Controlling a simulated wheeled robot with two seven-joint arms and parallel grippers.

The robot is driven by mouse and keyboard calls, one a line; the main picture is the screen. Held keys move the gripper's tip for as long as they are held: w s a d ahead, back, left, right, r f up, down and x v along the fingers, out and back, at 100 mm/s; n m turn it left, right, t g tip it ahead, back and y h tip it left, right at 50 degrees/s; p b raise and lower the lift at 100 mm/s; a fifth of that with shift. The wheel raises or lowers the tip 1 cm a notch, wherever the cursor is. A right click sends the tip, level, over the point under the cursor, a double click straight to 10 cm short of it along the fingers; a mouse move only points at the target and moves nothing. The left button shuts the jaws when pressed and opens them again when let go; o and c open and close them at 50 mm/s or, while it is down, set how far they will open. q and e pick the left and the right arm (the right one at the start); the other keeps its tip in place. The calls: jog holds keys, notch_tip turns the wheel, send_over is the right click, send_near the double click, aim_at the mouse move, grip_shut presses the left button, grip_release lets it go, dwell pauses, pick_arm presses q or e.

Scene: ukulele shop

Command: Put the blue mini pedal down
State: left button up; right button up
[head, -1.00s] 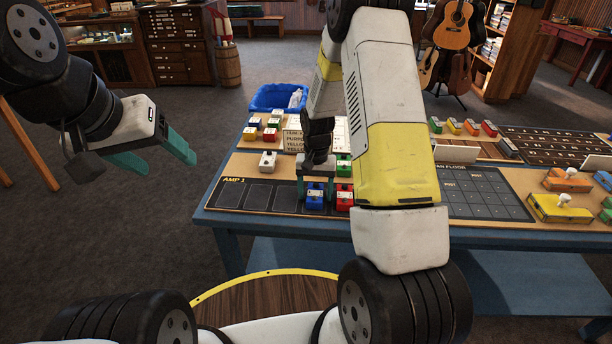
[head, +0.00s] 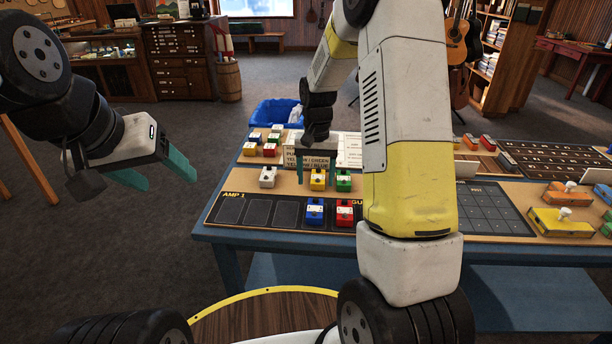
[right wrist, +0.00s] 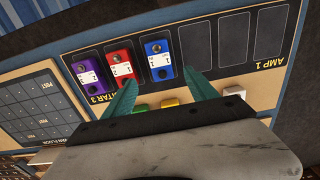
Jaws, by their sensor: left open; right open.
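The blue mini pedal (head: 315,212) stands on the black AMP 1 board (head: 262,212), just left of a red mini pedal (head: 345,213). In the right wrist view the blue pedal (right wrist: 158,60) sits in an outlined slot, with the red pedal (right wrist: 121,69) and a purple pedal (right wrist: 88,73) in a row beside it. My right gripper (right wrist: 165,90) is open and empty, its teal fingers apart and clear of the blue pedal. In the head view it hangs behind the pedal, above the table. My left gripper (head: 163,174) is open and empty, off the table's left side.
Yellow (head: 318,180), green (head: 343,181) and white (head: 267,177) pedals stand behind the board. A label card (head: 306,161) is upright near my right gripper. A blue bin (head: 272,112) is behind the table. Several slots left of the blue pedal are empty.

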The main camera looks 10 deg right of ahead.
jog(key=s+r+t, duration=0.2)
jog(key=s+r, duration=0.3)
jog(key=r, duration=0.5)
jog(key=s+a+r+n+t+y, duration=0.1)
jog(key=s+r+n+t, duration=0.1)
jog(key=s+r, duration=0.3)
jog(key=s+a+r+n+t+y, duration=0.1)
jog(key=s+r, duration=0.5)
jog(key=s, duration=0.8)
jog(key=shift+s+n+t, duration=0.15)
jog(key=shift+n+t, duration=0.25)
jog(key=shift+t, duration=0.2)
